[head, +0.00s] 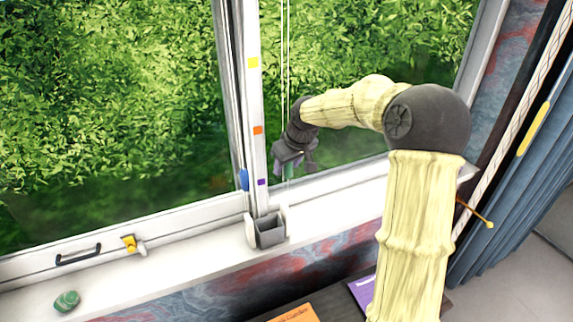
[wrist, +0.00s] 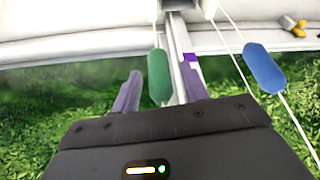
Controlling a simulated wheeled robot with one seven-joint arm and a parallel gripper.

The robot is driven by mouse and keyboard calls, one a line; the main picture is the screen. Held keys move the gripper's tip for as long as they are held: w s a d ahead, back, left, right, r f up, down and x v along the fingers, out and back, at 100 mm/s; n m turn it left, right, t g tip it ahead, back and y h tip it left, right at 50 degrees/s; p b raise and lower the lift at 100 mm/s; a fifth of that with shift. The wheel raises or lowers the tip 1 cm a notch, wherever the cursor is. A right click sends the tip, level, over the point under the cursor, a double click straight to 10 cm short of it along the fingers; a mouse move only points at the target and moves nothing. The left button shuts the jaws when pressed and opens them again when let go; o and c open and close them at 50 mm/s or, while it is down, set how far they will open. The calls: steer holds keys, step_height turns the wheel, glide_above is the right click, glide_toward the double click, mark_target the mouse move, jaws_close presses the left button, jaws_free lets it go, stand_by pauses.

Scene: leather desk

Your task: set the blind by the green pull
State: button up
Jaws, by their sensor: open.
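The green pull (head: 288,171) hangs on a thin cord in front of the window, just beneath my gripper (head: 296,160) in the head view. In the wrist view the green pull (wrist: 158,76) is an upright rounded capsule. It shows between the two purple-grey fingertips of my gripper (wrist: 161,90), which are spread apart with a gap on each side of it. A blue pull (wrist: 264,68) hangs on another cord to the right in the wrist view; the head view shows it (head: 243,179) beside the window post. The blind itself is not clearly visible.
The post carries yellow (head: 253,62), orange (head: 258,130) and purple (head: 262,182) marks. A grey-white holder (head: 269,231) stands on the sill (head: 190,264) below. A yellow latch (head: 130,243), black handle (head: 79,254) and green stone (head: 66,300) are left.

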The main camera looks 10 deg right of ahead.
steer(key=shift+w+a+f, duration=0.15)
steer(key=shift+w+f, duration=0.05)
steer(key=shift+f, duration=0.4)
jaws_close()
steer(key=shift+r, duration=0.2)
